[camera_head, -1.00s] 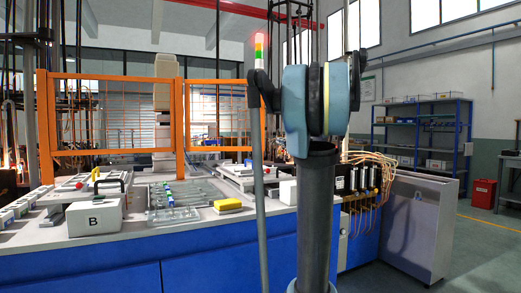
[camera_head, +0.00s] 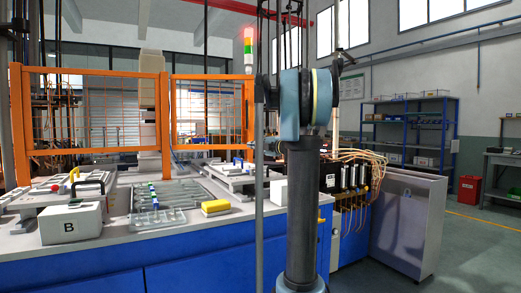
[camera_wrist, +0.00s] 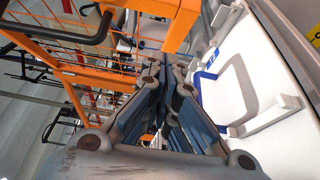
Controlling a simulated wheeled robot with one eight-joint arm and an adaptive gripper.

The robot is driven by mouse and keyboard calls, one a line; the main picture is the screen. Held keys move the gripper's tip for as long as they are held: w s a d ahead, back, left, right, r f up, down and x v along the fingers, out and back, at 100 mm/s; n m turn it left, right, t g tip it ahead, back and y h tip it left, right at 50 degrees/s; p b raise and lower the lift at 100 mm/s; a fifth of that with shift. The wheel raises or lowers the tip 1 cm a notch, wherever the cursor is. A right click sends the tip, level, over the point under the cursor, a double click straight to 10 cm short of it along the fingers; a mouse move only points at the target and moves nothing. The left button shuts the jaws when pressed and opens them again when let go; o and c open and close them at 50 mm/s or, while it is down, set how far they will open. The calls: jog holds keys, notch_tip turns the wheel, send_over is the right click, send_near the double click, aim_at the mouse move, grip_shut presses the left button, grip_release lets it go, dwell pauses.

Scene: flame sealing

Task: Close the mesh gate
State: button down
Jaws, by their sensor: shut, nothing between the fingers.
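The orange-framed mesh gate shows in the head view as a wide left panel (camera_head: 95,112) and a narrower right panel (camera_head: 207,112) behind the work table. Their neighbouring edges look close together, but I cannot tell whether a gap lies between them in depth. In the wrist view, an orange mesh frame (camera_wrist: 168,8) with a dark bar handle (camera_wrist: 88,36) is close at the top left. My gripper (camera_wrist: 165,72) is shut and empty, pointing below and beside the orange frame; contact with it is unclear. My arm hides part of the head view, and my gripper is not visible there.
A white box marked B (camera_head: 72,224), a grey vial rack (camera_head: 165,209) and a yellow block (camera_head: 215,208) are on the table (camera_head: 110,252). In the wrist view, white equipment (camera_wrist: 250,85) with a blue handle fills the right side. Floor (camera_head: 478,240) is open at right.

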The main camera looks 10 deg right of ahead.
jog(key=shift+w+a, duration=0.15)
jog(key=shift+w, duration=2.3)
